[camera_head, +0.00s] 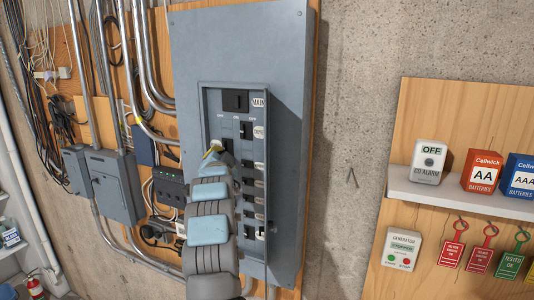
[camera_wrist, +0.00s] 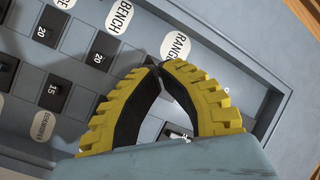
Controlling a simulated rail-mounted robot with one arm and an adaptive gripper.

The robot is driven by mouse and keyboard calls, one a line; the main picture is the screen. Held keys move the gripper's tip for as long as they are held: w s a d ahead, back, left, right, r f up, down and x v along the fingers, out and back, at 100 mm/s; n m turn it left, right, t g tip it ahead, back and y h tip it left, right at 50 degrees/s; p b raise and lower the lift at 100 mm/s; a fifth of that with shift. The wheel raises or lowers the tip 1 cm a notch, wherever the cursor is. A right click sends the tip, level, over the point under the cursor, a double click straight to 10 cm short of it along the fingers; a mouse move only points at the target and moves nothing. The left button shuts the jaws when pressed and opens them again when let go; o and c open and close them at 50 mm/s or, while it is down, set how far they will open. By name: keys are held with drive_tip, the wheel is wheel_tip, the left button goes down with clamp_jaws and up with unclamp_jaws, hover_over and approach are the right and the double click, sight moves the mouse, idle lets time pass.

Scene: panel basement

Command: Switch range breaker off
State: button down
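The grey breaker panel (camera_head: 293,60) is on the wall, its inner face lined with black breakers and white labels. In the wrist view the RANGE label (camera_wrist: 176,47) is just beyond my fingertips. The range breaker's own lever is hidden behind my fingers, so I cannot tell its position or whether I touch it. My gripper (camera_wrist: 152,69) has yellow ribbed fingers with dark pads, and its tips come together beside the label with nothing visible between them. In the head view my gripper (camera_head: 213,151) is at the panel's left breaker column, and my arm covers the lower left breakers.
The MAIN breaker (camera_head: 235,101) is above my gripper. A BENCH label (camera_wrist: 119,16) and neighbouring breakers (camera_wrist: 101,50) are close by in the wrist view. Conduits and a smaller grey box (camera_head: 115,187) are at left. A shelf (camera_head: 460,197) with batteries is at right.

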drive_tip(key=s, duration=0.1)
drive_tip(key=s+a+b, duration=0.1)
drive_tip(key=s, duration=0.1)
drive_tip(key=s+a+b, duration=0.1)
drive_tip(key=s, duration=0.1)
drive_tip(key=shift+s+a, duration=0.15)
idle(0.4)
